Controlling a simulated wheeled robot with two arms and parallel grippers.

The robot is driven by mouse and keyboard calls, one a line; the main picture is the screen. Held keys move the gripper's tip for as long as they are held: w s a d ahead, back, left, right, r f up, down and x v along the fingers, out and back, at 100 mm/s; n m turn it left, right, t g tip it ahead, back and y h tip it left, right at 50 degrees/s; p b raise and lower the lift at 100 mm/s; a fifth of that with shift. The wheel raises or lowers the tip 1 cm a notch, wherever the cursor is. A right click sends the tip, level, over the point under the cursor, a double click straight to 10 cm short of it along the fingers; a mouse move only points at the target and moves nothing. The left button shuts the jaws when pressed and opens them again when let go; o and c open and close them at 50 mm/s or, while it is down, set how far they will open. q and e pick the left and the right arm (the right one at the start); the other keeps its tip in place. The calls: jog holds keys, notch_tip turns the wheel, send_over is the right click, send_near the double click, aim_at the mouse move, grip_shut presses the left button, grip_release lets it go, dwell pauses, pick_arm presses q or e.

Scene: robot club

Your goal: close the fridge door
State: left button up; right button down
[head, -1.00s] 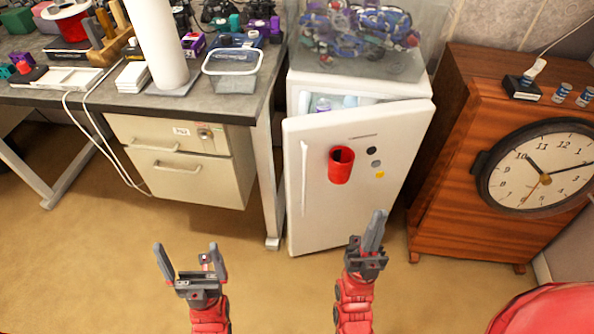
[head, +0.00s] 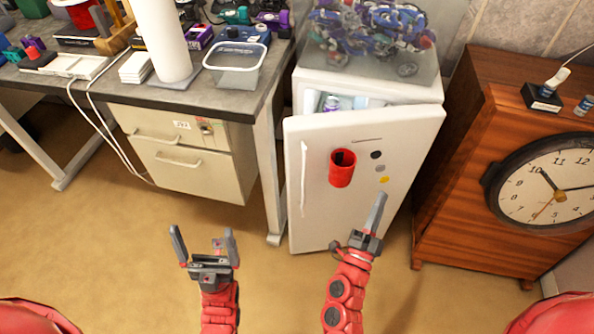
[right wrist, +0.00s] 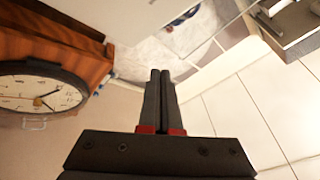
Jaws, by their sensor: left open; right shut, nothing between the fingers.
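The white fridge (head: 372,88) stands between the desk and the wooden cabinet. Its door (head: 325,220) is ajar, with a gap along the top that shows shelves and items inside. The handle (head: 303,178) is on the door's left side. A red cup-like holder (head: 342,168) and several round magnets are on its front. My right gripper (head: 380,198) is shut and empty, in front of the door's lower right part; I cannot tell whether it touches. Its shut fingers also show in the right wrist view (right wrist: 160,75). My left gripper (head: 202,232) is open and empty, left of the door.
A desk (head: 225,108) with a clear container (head: 237,62) and drawers (head: 185,165) stands left of the fridge. A wooden cabinet (head: 455,225) with a round clock (head: 550,185) stands at right. A clear box of parts (head: 375,40) sits on the fridge. The floor in front is clear.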

jog(key=w+a+f+g+y, duration=0.1)
jog(key=w+a+f+y, duration=0.1)
jog(key=a+f+y, duration=0.6)
jog(key=g+y, duration=0.1)
jog(key=y, duration=0.3)
send_near(296, 167)
jog(key=w, duration=0.7)
jog(key=shift+a, duration=0.4)
jog(key=shift+w+r, duration=0.1)
jog(key=shift+w, duration=0.6)
